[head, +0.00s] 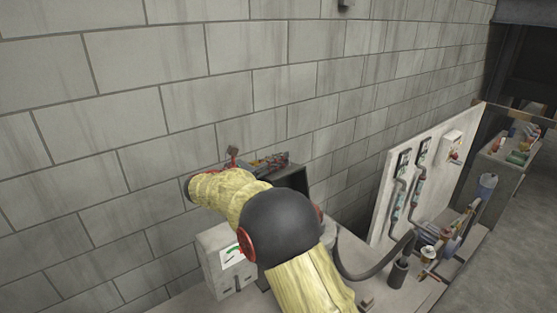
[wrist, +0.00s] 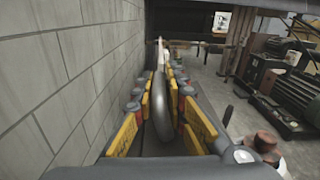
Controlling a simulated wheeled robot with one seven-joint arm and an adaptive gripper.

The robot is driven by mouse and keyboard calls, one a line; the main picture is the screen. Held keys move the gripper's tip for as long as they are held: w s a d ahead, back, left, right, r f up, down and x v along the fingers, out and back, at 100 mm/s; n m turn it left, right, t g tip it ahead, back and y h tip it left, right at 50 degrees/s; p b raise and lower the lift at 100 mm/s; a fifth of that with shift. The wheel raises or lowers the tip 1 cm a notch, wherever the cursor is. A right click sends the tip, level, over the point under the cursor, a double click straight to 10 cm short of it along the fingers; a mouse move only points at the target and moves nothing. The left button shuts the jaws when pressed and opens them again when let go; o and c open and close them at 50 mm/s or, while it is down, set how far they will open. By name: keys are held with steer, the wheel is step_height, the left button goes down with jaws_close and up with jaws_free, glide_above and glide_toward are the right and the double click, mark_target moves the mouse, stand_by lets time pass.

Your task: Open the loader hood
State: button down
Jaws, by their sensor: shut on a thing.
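A pale box-shaped loader (head: 222,262) with a small label stands against the block wall, partly hidden behind my yellow-sleeved arm. A dark panel (head: 293,180), which looks like its raised hood, shows just beyond my arm. My gripper (head: 268,163) is up at this panel near the wall. In the wrist view, my gripper (wrist: 162,72) has its yellow-padded fingers on both sides of a dark grey, rounded edge (wrist: 163,105) and is shut on it. This edge appears to be part of the hood. My arm hides the join between hood and loader.
The block wall (head: 150,110) runs close along the left of my gripper. To the right are a white panel with pipes (head: 383,198), a dark hose (head: 375,273) and bench items. Open floor (head: 520,255) lies at the far right.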

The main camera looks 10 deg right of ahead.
mark_target(286, 171)
steer(key=shift+s+d+r+m+b, duration=0.35)
steer(key=shift+s+r+m, duration=0.3)
steer(key=shift+s, duration=0.25)
steer(key=shift+s+d+r+m+b, duration=0.25)
steer(key=shift+s+d+r+m, duration=0.2)
steer(key=shift+s+m, duration=0.35)
steer(key=c, duration=1.8)
jaws_free()
steer(key=shift+a+f, duration=0.1)
steer(key=shift+c, duration=0.2)
steer(key=v, duration=1.2)
steer(key=shift+f, duration=0.1)
